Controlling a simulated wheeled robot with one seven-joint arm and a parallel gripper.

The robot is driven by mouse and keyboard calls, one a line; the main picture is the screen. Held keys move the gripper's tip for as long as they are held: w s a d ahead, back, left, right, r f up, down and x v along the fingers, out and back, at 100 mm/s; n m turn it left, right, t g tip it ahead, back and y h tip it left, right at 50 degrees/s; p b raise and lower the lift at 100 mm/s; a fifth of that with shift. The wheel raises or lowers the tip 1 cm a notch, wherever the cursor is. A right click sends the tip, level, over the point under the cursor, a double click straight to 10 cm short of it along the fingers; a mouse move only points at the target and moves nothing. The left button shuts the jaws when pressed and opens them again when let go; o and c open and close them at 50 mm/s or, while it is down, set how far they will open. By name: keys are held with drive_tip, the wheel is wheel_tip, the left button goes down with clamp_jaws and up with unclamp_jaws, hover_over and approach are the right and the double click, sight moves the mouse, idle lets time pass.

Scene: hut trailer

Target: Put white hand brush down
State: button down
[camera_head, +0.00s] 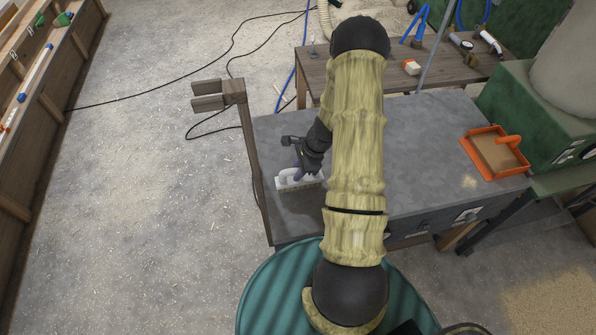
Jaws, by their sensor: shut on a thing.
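The white hand brush (298,182) is at the left part of the grey table (420,140), close to its left edge. Its bristles point down, at or just above the tabletop; I cannot tell whether they touch it. My gripper (298,165) is shut on the hand brush from above. The fingertips are small and partly dark against the brush. My arm hides the middle of the table and part of what lies behind the gripper.
A wooden post (250,165) with two pegs stands along the table's left edge, near the brush. An orange tray (471,155) lies at the table's right end. A wooden bench (315,71) with tools is behind. Bare tabletop lies right of my arm.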

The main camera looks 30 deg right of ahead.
drive_tip(key=shift+f, duration=0.55)
drive_tip(key=shift+f, duration=0.25)
drive_tip(key=c, duration=1.3)
unclamp_jaws()
drive_tip(key=shift+r, duration=0.1)
drive_tip(key=shift+o, duration=0.2)
drive_tip(key=shift+r, duration=0.2)
drive_tip(key=b+v, duration=0.2)
drive_tip(key=v, duration=1)
